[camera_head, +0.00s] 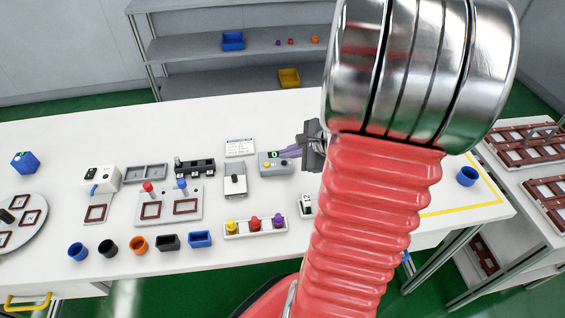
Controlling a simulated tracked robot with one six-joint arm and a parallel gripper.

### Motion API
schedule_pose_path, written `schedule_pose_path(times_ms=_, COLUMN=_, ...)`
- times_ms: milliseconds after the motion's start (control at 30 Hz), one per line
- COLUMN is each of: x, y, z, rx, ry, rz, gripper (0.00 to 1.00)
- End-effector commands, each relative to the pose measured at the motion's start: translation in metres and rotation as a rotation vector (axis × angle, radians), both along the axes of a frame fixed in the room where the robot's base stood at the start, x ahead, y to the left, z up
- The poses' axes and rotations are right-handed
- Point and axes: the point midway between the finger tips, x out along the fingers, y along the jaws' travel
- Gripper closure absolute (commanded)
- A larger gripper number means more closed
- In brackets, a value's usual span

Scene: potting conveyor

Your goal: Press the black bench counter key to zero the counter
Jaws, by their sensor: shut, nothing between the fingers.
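The bench counter looks to be the small grey box (270,167) with a round green-lit display (274,155), on the white bench left of my arm. My gripper (283,154) is shut and empty. Its fingers point left, and their tips overlap the top of the box, just right of the display. The black key cannot be made out; the fingers may cover it. I cannot tell whether the fingertips touch the box or hover above it.
A white printed card (240,147) lies behind the box. A grey switch box (235,179) stands to its left. A white rack (256,229) with yellow, red and purple pieces lies in front. Coloured cups, including an orange one (138,245), line the front edge.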

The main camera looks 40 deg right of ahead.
Motion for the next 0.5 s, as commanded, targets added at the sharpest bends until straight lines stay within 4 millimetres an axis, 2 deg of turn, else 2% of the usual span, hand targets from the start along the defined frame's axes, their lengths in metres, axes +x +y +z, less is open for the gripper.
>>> schedule_pose_path(times_ms=267, x=0.000, y=0.000, z=0.001, rx=-0.001, ry=-0.001, rz=0.000, gripper=1.00)
schedule_pose_path(times_ms=500, x=0.000, y=0.000, z=0.016, rx=-0.002, ry=-0.002, rz=0.001, gripper=1.00)
